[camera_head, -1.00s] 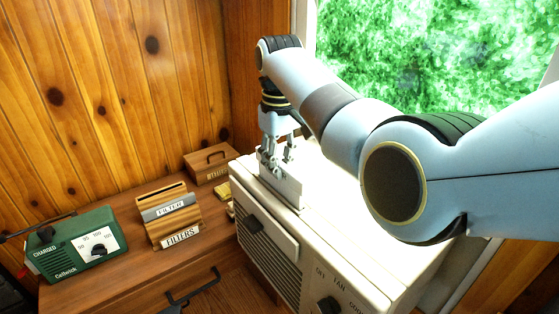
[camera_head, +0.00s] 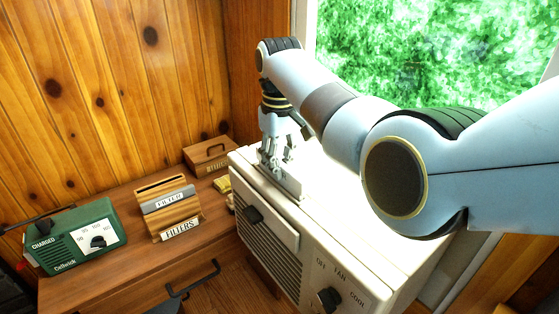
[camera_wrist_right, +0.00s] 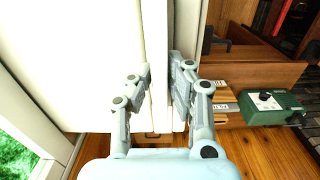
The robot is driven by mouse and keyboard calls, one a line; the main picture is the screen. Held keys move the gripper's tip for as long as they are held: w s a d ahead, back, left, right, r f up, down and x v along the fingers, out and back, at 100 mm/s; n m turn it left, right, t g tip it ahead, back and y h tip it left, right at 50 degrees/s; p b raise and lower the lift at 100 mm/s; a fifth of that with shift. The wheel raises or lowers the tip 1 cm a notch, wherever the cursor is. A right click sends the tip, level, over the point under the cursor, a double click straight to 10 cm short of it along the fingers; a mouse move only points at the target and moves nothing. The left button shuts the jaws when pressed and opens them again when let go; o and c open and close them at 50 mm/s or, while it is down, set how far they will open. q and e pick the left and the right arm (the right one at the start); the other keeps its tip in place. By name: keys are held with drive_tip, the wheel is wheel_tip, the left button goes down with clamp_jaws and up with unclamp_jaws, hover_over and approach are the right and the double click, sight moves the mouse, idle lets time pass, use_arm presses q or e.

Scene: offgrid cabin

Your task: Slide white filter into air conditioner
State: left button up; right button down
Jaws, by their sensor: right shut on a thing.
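The white air conditioner (camera_head: 262,262) stands below the window, with a dark front handle, grille and knob. My right gripper (camera_head: 276,168) is above its top near the front left edge, pointing down and shut on the white filter (camera_head: 291,187). The filter stands upright, with only a low strip showing above the air conditioner's top, so its lower part seems to be inside. In the right wrist view the filter (camera_wrist_right: 157,45) is a narrow white strip between the fingers (camera_wrist_right: 161,78). The slot itself is hidden. My left gripper is not in view.
A wooden holder (camera_head: 177,222) labelled FILTERS stands on the wooden cabinet, with a grey piece labelled FILTER in it. A green charger box (camera_head: 70,240) is at the left. A wooden box (camera_head: 208,158) with a handle stands behind. The air conditioner's top looks otherwise clear.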

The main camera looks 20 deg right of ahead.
drive_tip(key=shift+f+b, duration=0.3)
drive_tip(key=shift+f, duration=0.4)
drive_tip(key=c, duration=1.2)
unclamp_jaws()
wheel_tip(320, 180, up, 12)
